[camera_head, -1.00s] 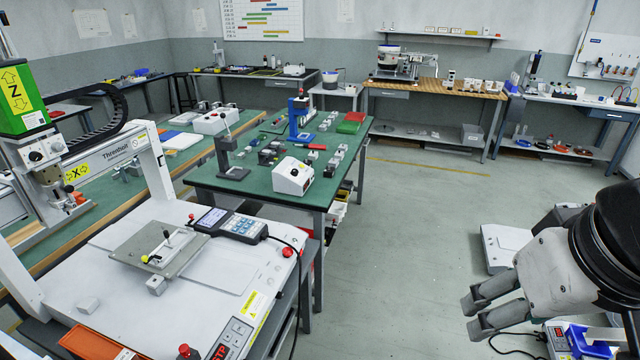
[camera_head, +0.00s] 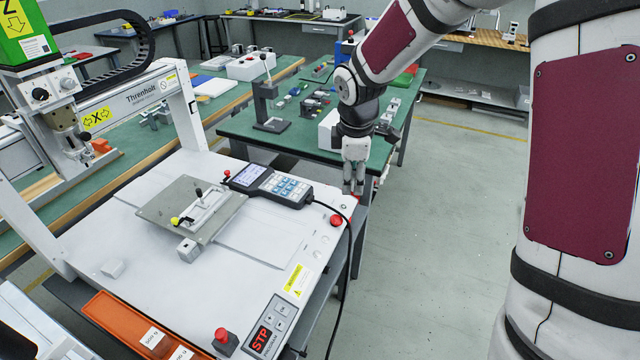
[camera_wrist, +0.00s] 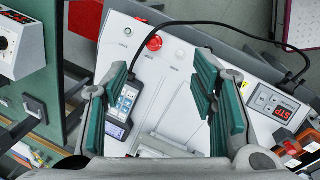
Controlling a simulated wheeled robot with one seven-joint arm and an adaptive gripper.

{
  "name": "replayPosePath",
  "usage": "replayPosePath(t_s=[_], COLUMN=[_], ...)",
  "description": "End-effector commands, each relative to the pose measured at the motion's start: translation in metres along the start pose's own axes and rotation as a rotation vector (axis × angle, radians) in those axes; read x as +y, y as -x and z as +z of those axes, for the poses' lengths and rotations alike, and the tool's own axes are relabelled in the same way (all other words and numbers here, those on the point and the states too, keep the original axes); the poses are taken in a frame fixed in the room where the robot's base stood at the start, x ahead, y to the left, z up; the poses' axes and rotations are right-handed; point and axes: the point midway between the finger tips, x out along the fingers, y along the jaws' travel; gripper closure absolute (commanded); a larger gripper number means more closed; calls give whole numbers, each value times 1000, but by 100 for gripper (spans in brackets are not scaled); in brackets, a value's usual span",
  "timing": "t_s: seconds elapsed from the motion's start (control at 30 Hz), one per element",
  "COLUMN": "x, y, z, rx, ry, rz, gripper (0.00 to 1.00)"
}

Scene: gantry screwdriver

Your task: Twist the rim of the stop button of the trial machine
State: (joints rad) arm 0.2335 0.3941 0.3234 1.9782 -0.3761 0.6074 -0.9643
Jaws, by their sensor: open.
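The white gantry machine (camera_head: 105,240) stands at the left, with a round red mushroom button (camera_head: 337,220) on the right edge of its top. In the wrist view this button (camera_wrist: 154,43) lies flat ahead of my fingers. A second red button (camera_head: 221,337) sits on a dark box at the front, near the STP display (camera_head: 265,330). I cannot tell which one the task means. My gripper (camera_head: 354,190) hangs pointing down near the machine's far right corner, above and behind the first red button. It is open and empty, with green pads (camera_wrist: 160,85) apart.
A grey-blue keypad pendant (camera_head: 268,185) with a black cable (camera_head: 349,245) lies left of the gripper; the cable loops past the button. A fixture plate (camera_head: 180,215) and an orange tray (camera_head: 120,320) are on the machine. A green-topped table (camera_head: 225,125) stands behind. Floor on the right is clear.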

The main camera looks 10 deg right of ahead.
Motion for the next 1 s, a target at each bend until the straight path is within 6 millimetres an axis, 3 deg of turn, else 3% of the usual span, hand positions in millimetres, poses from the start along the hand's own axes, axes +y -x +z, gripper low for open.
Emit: replayPosePath(t_s=[0.03, 0.2, 0.53, 1.0], x=[5, 16, 18, 15], y=[-22, -62, -97, -185], z=[-5, -18, -23, -28], rx=[13, 49, 61, 60], ry=[42, 151, 188, 187], rz=[-13, -24, -28, -28], gripper=[47, 47, 47, 47])
